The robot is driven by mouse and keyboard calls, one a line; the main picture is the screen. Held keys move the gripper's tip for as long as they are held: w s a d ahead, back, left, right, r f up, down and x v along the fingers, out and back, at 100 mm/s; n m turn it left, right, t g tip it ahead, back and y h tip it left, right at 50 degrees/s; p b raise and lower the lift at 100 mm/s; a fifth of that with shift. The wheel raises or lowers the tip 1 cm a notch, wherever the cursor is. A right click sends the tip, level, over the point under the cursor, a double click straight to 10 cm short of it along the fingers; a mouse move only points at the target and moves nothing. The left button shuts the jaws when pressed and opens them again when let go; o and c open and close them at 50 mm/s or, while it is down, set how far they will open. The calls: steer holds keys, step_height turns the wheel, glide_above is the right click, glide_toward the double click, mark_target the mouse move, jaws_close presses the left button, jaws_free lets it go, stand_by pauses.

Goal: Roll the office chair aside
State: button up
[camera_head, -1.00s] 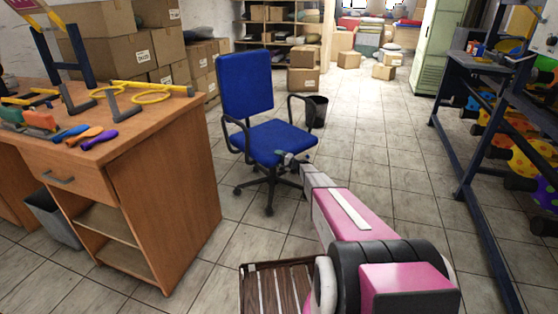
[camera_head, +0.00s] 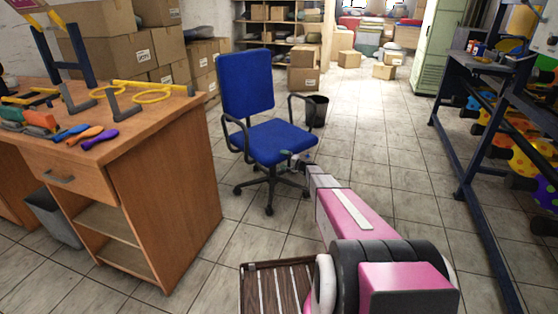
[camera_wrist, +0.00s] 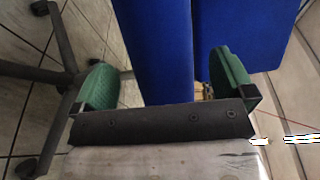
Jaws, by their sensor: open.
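The office chair (camera_head: 246,85) has a blue seat and backrest, black armrests and a black wheeled base. It stands upright on the tiled floor, right of the wooden desk. My gripper (camera_head: 297,160) is at the front right edge of the seat. In the wrist view, my gripper (camera_wrist: 165,90) is open, with its green finger pads apart on either side of the blue seat edge (camera_wrist: 158,50). A gap shows between the seat edge and each pad. Part of the chair base (camera_wrist: 65,50) shows at the left there.
A black bin (camera_head: 316,111) stands behind the chair. Cardboard boxes (camera_head: 150,45) are stacked at the back left. A dark rack (camera_head: 465,165) stands at right. The floor between chair and rack is clear.

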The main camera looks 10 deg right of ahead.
steer(key=v, duration=0.6)
steer(key=shift+s+d, duration=0.15)
steer(key=shift+s, duration=0.15)
